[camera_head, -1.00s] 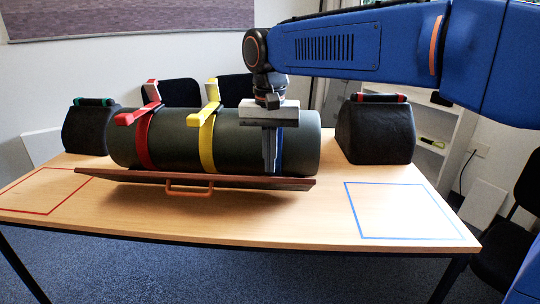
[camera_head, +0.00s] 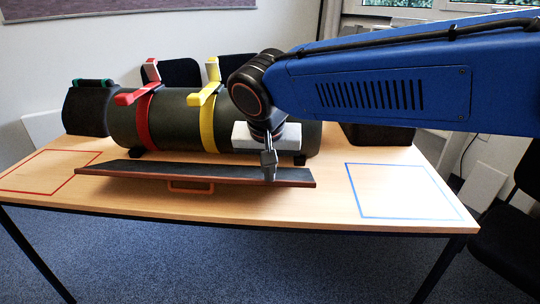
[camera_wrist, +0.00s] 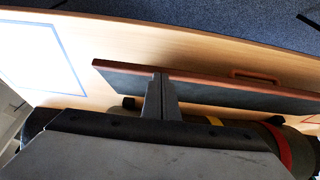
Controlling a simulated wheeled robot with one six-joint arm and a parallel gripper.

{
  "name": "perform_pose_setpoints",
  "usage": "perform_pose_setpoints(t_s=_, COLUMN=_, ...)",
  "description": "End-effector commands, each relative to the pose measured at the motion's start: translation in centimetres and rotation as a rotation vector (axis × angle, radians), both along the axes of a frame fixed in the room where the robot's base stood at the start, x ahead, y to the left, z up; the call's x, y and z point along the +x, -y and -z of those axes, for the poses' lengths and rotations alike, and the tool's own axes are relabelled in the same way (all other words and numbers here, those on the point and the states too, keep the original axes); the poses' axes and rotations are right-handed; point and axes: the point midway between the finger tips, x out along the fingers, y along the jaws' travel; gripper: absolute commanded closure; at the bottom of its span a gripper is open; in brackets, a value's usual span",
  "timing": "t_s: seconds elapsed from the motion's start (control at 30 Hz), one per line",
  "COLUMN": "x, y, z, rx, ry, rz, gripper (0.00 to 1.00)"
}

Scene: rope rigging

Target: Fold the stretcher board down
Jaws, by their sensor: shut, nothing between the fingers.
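The stretcher board (camera_head: 130,169) is a long dark panel with a reddish-brown edge, in front of the dark green cylinder (camera_head: 180,125). It lies flat or nearly flat, its dark face up; I cannot tell whether it rests on the table. An orange handle (camera_head: 190,187) is on its front edge. In the wrist view the board (camera_wrist: 220,91) runs past the fingers. My gripper (camera_head: 268,176) is shut and empty, fingers pointing down over the right part of the board; contact is unclear. The wrist view shows the closed fingertips (camera_wrist: 161,76) near the front edge.
A red strap (camera_head: 142,125) and a yellow strap (camera_head: 207,125) wrap the cylinder. A black block (camera_head: 87,112) stands left; another, right, is mostly hidden by my arm. Red and blue taped outlines mark the table (camera_head: 325,205); the area inside the blue outline (camera_head: 405,190) is clear.

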Motion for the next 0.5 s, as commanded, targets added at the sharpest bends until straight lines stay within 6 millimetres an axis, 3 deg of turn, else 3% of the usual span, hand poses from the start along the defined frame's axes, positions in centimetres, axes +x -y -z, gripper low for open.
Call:
perform_pose_setpoints(t_s=0.2, x=-1.2, y=0.0, z=2.0, rx=-0.003, ry=0.041, rz=0.0, gripper=1.0)
perform_pose_setpoints(t_s=0.5, x=-1.8, y=-0.1, z=3.2, rx=-0.002, ry=0.04, rz=0.0, gripper=1.0)
